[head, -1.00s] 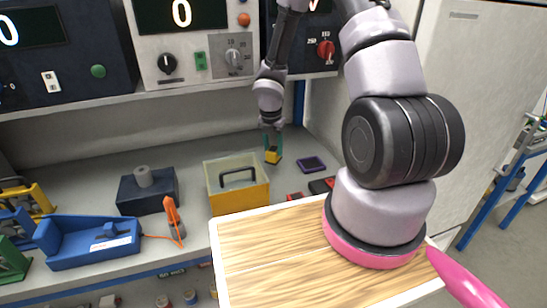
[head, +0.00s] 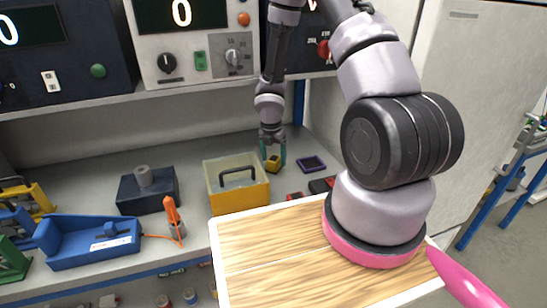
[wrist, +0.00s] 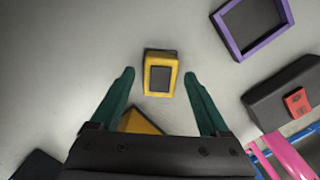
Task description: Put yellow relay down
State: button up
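The yellow relay (head: 273,165) is a small yellow block with a dark grey face. It appears to rest on the grey shelf surface, between the yellow bin and the purple frame. In the wrist view the relay (wrist: 160,73) lies between my two green fingertips, with a visible gap on each side. My gripper (head: 272,153) is open around it, pointing down; the fingers also show in the wrist view (wrist: 159,75). The far fingertip's contact with the shelf cannot be told.
A yellow bin (head: 240,200) with a black handle stands to the left of the relay. A purple frame (head: 312,164) lies to the right. Dark and red items (head: 321,186) lie in front, near a wooden board (head: 270,243). Instrument boxes (head: 180,45) stand on a shelf above.

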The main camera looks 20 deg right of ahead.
aim_at(273, 160)
jog(key=r, duration=0.7)
jog(key=shift+s+a+r, duration=0.3)
jog(key=shift+a+r, duration=0.05)
